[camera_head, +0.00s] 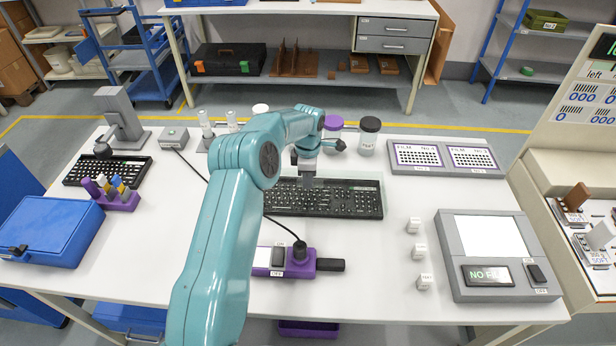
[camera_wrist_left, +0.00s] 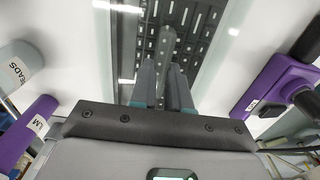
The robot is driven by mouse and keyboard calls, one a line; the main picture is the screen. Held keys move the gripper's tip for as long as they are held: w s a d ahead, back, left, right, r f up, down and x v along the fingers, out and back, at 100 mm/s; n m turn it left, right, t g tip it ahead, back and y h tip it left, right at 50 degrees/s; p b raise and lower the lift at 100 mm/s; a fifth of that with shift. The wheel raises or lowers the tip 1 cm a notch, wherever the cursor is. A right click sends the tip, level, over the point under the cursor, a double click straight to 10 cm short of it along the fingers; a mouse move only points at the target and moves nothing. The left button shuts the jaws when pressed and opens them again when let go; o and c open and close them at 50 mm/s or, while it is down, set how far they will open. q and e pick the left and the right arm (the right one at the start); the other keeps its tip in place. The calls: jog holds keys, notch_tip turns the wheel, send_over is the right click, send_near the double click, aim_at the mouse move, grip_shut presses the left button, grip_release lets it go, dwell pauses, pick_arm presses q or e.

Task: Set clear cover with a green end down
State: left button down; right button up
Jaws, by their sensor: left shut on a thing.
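A black keyboard (camera_head: 335,198) lies in the middle of the white table. My left gripper (camera_head: 306,182) is over its upper left part, pointing down. In the left wrist view my fingers (camera_wrist_left: 164,88) are closed on a narrow greyish piece (camera_wrist_left: 165,45), which looks like part of the clear cover. Glossy white highlights beside it suggest a see-through sheet over the keyboard keys (camera_wrist_left: 185,15). My right gripper is not in view.
A purple device (camera_head: 298,264) with a black knob stands in front of the keyboard. Lidded jars (camera_head: 369,135) stand behind. Small white cubes (camera_head: 418,252) and a grey light box (camera_head: 487,285) lie right. A blue case (camera_head: 50,232) and purple rack (camera_head: 120,203) stand left.

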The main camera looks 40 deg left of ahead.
pick_arm(q)
jog(key=shift+f+b, duration=0.6)
jog(key=c, duration=1.1)
grip_release()
jog(key=shift+r, duration=0.15)
jog(key=shift+r+p, duration=0.65)
jog(key=shift+r, duration=0.2)
notch_tip(320, 180, up, 11)
jog(key=b, duration=0.1)
jog(key=shift+r+b, duration=0.15)
jog(key=shift+b, duration=0.2)
jog(key=shift+s, duration=0.1)
